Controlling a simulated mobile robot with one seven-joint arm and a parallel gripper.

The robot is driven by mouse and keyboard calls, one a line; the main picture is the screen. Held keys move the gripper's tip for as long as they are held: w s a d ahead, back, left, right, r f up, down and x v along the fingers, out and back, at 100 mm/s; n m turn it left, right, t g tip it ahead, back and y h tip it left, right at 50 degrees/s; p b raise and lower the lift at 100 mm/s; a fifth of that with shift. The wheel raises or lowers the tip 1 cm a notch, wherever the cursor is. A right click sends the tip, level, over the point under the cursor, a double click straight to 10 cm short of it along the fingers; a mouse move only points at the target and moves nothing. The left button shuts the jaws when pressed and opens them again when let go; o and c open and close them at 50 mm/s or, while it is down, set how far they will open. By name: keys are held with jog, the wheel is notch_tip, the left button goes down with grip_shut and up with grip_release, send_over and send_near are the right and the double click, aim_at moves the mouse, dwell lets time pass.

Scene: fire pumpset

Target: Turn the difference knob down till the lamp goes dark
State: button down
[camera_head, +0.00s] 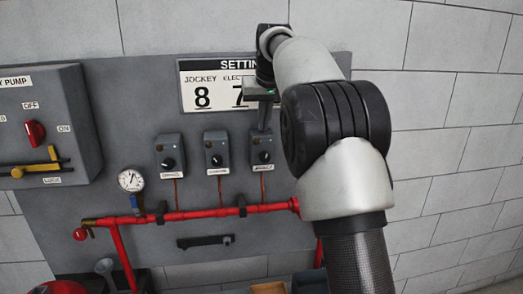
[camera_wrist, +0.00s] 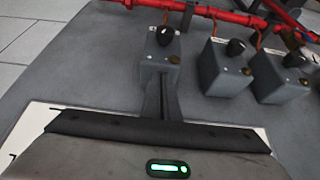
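Three small grey boxes, each with a black knob, hang in a row on the dark panel: left (camera_head: 169,155), middle (camera_head: 216,152) and right (camera_head: 262,151). Their labels are too small to read surely, so I cannot tell which is the difference knob. My gripper (camera_head: 264,117) points down just above the right box, its fingers together as one narrow bar. In the wrist view the fingers (camera_wrist: 161,95) overlap the near end of the leftmost box, whose black knob (camera_wrist: 162,36) lies beyond them. Contact is unclear. A brownish round lamp (camera_wrist: 177,60) on that box looks unlit.
A settings board (camera_head: 200,95) is partly hidden by my arm. A pump control box (camera_head: 45,125) with a red knob and yellow lever stands left.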

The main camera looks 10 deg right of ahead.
jog(key=shift+s, duration=0.3)
notch_tip(320, 180, up, 6)
jog(key=shift+f, duration=0.1)
dwell(0.3)
jog(key=shift+s, duration=0.1)
dwell(0.4)
